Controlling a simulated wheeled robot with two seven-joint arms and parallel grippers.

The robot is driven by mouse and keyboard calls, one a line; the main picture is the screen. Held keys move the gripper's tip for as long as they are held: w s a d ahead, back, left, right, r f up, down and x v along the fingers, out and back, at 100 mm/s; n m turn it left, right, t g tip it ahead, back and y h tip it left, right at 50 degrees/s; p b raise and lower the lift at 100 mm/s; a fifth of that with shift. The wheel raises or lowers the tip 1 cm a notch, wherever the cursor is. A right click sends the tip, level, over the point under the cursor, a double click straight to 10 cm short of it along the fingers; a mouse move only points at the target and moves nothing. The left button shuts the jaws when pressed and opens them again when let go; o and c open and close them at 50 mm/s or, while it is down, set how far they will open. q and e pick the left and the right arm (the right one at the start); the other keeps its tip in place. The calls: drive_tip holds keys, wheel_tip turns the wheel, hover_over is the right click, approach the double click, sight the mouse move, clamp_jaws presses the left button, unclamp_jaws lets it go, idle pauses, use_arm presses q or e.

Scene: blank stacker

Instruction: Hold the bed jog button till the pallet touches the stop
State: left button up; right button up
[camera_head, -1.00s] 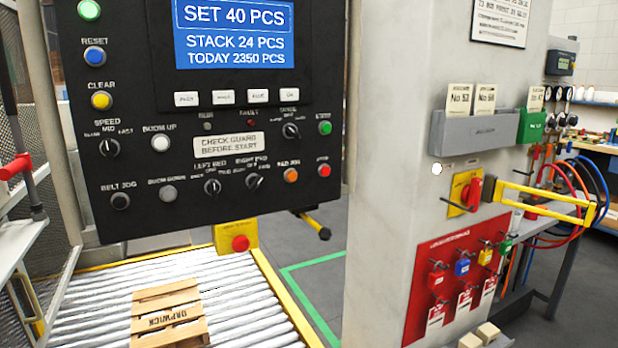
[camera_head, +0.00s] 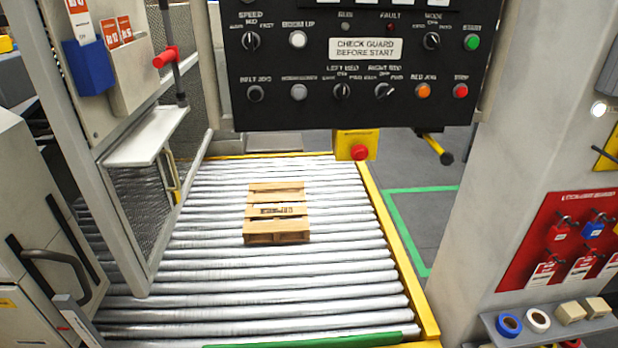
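The orange bed jog button (camera_head: 423,90) is on the lower row of the black control panel (camera_head: 310,112), left of the red stop button (camera_head: 461,90). Nothing touches it. The wooden pallet (camera_head: 277,225) lies flat on the roller bed (camera_head: 270,282), near the middle of its length. A green bar (camera_head: 315,339) crosses the near end of the rollers, partly cut off by the bottom edge. A clear stretch of rollers separates the pallet from the bar. I cannot tell for sure that this bar is the stop. Neither of my grippers is in view.
A yellow box with a red button (camera_head: 358,148) hangs under the panel. A mesh guard (camera_head: 130,200) stands left of the rollers, a grey column (camera_head: 520,150) to the right. A shelf (camera_head: 550,330) at lower right holds tape rolls and small blocks.

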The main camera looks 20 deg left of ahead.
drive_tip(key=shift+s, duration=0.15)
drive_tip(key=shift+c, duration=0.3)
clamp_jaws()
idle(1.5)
